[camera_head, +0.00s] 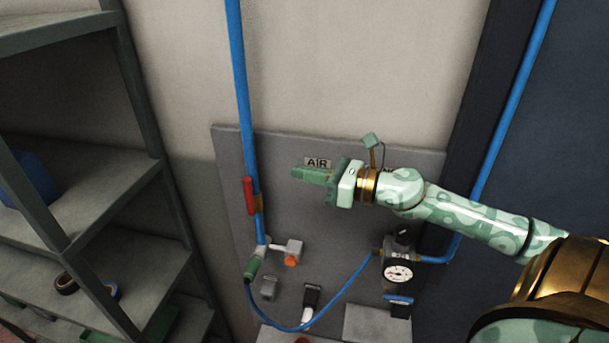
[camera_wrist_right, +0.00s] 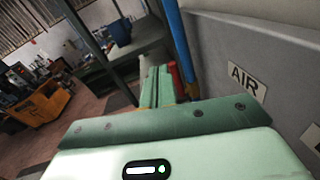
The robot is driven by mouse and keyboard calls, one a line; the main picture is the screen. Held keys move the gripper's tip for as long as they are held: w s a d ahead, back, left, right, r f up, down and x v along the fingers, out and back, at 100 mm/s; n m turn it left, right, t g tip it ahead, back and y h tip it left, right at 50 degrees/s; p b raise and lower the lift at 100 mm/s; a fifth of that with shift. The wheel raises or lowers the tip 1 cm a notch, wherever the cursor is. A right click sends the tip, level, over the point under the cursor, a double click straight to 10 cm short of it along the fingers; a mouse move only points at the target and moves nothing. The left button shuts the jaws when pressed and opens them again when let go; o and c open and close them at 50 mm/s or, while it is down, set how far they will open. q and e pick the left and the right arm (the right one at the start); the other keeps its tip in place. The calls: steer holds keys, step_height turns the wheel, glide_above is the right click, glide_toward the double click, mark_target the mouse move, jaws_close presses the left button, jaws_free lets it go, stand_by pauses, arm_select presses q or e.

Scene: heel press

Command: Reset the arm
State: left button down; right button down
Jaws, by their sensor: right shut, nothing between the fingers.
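My right arm (camera_head: 470,217) reaches in from the lower right across the grey panel (camera_head: 420,165). My right gripper (camera_head: 297,172) is shut and empty, with its fingers pointing left in front of the AIR sign (camera_head: 318,161). In the right wrist view its green fingers (camera_wrist_right: 157,75) lie together with nothing between them. The red lever (camera_head: 249,196) on the blue pipe (camera_head: 241,90) is left of and below the fingertips. In the right wrist view the red lever (camera_wrist_right: 177,78) shows just beyond the fingers; I see no clear contact. My left gripper is not in view.
Below the arm are a pressure gauge (camera_head: 398,273), an orange knob (camera_head: 291,261) and a looping blue hose (camera_head: 347,297). A grey shelf rack (camera_head: 165,222) stands at left. An orange bin (camera_wrist_right: 46,106) is farther off. The wall above the arm is clear.

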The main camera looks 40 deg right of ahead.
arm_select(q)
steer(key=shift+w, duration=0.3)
